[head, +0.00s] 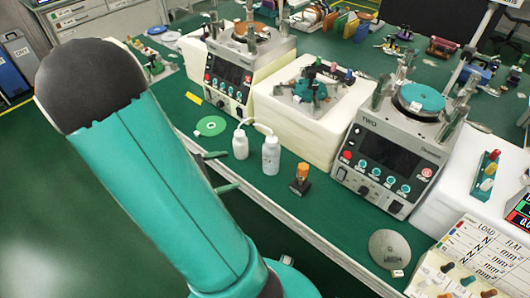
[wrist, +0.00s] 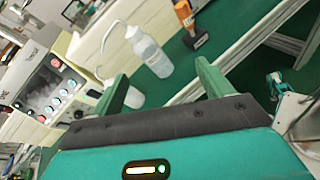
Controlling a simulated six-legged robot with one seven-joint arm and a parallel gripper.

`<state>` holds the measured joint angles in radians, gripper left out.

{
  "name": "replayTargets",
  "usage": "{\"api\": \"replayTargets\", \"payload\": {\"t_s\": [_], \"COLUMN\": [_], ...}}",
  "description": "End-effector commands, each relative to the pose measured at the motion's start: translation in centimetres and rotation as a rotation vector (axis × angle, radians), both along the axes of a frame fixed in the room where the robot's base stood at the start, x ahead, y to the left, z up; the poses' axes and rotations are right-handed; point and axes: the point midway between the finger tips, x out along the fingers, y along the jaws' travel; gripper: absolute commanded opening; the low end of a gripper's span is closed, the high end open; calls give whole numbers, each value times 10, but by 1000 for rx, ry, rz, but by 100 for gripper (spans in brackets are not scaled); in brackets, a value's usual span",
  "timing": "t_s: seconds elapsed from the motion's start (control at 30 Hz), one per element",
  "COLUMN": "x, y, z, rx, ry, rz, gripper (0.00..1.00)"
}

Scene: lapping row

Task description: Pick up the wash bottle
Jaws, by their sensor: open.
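Two white wash bottles stand upright side by side on the green bench top. The larger bottle (head: 271,156) has a bent spout tube; it also shows in the wrist view (wrist: 149,54). The smaller bottle (head: 240,144) stands to its left and shows in the wrist view (wrist: 132,97), partly behind a finger. My gripper (head: 220,171) is at the bench's front edge, mostly hidden behind my arm in the head view. In the wrist view its green fingers (wrist: 163,80) are spread apart with nothing held. The larger bottle is beyond the gap, apart from the fingers.
An orange-topped item on a dark base (head: 301,179) stands right of the bottles. A green disc (head: 211,126) lies to their left. Lapping machines (head: 386,157) and a white block (head: 305,122) stand behind. A grey disc (head: 390,248) lies farther right. The bench between is clear.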

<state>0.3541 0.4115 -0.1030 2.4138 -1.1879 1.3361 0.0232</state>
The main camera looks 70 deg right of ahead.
Motion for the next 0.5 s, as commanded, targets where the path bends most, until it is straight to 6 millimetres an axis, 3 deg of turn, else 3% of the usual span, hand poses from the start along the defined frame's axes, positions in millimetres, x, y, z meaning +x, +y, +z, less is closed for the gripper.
{"api": "replayTargets", "payload": {"t_s": [0.2,0.5], "x": [-18,-30], "y": [-44,-66], "z": [-39,-63], "rx": [-29,-30], "ry": [311,457], "rz": [130,220], "gripper": [79,79]}}
